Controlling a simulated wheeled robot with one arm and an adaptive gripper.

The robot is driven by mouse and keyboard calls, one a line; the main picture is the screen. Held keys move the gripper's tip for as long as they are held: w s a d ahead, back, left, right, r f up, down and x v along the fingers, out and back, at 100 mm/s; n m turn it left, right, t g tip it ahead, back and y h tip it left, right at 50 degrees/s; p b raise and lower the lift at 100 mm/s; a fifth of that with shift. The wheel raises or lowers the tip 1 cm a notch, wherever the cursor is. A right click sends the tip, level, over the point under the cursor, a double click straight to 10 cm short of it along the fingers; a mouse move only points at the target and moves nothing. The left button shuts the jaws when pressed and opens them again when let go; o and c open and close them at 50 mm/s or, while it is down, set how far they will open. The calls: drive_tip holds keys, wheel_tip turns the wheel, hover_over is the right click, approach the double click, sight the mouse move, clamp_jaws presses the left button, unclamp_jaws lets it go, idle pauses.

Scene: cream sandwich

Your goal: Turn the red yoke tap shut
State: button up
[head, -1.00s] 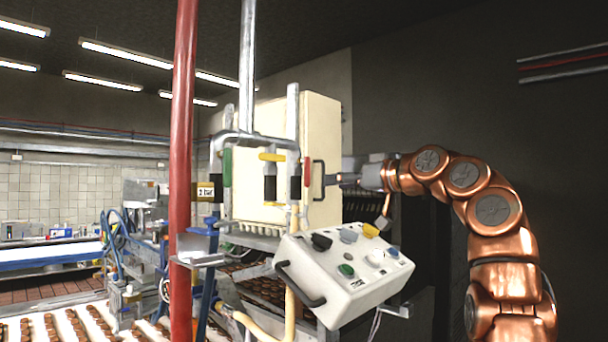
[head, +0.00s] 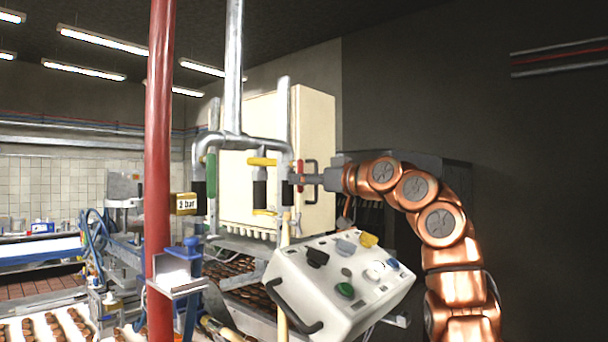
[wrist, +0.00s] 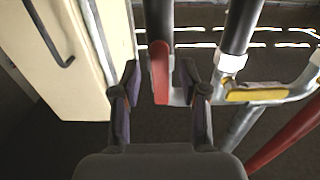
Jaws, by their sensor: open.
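The red yoke tap (head: 300,170) has a red lever on the right branch of the metal pipe yoke (head: 262,143). In the wrist view the red lever (wrist: 159,72) lies lengthwise between the two fingers, with a small gap on each side. My gripper (wrist: 158,80) is open and holds nothing. In the head view my gripper (head: 311,180) reaches in from the right, right beside the red lever, and its fingertips are hard to make out there.
A yellow lever (head: 262,161) and a green lever (head: 211,174) sit on the other branches. A cream cabinet (head: 316,130) stands behind. A control box (head: 340,285) is below, and a red post (head: 159,150) rises at the left.

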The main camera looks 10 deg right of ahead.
drive_tip(key=shift+w+a, duration=0.15)
drive_tip(key=shift+w, duration=0.05)
clamp_jaws()
idle(0.3)
